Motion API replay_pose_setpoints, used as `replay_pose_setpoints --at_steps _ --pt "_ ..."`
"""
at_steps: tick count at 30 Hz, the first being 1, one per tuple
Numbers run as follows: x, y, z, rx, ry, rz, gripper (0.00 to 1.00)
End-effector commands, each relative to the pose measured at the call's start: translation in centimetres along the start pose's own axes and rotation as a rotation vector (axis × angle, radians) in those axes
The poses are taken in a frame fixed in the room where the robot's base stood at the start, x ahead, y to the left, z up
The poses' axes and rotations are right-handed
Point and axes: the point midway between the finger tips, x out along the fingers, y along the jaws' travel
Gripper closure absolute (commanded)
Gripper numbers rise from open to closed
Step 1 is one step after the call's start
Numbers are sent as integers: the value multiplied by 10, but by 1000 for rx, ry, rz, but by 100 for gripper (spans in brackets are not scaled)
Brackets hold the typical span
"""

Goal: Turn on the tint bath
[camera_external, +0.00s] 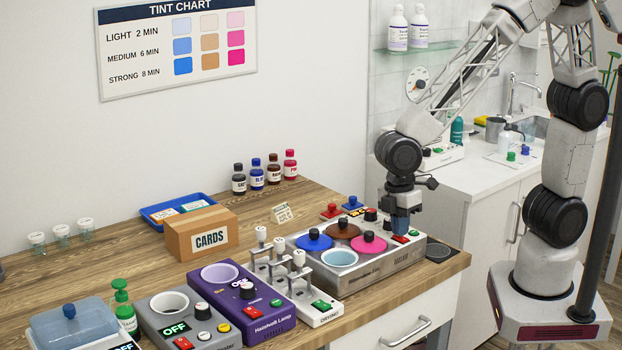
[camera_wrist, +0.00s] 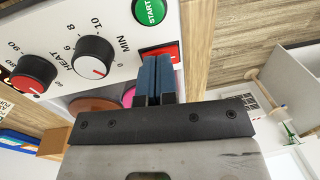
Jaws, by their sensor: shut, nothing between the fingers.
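The tint bath (camera_external: 372,272) is a steel unit with blue, brown and pink knobbed lids and one open round well. Its control panel shows in the wrist view, with a HEAT knob (camera_wrist: 35,73), a MIN knob (camera_wrist: 92,56), a green START button (camera_wrist: 149,10) and a red switch (camera_wrist: 176,54). My gripper (camera_external: 400,228) points down over the panel at the bath's right end. In the wrist view its blue fingers (camera_wrist: 155,75) are shut together and empty. They cover part of the red switch; I cannot tell whether they touch it or which way it is set.
Left of the bath stand a white unit (camera_external: 327,312) with upright levers, a purple lamp unit (camera_external: 258,328) and a grey heater (camera_external: 190,325). A cardboard CARDS box (camera_external: 180,240) and several small bottles stand behind.

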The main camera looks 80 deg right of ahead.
Motion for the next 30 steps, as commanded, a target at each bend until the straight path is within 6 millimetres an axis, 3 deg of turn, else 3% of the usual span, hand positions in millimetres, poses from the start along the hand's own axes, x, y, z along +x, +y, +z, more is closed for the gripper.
replay_pose_setpoints --at_steps 17,23,30 --pt "-10 -3 0 -1 2 1 100" --pt "-32 -8 -1 -1 3 1 100" --pt "-70 -18 0 -1 3 1 100"
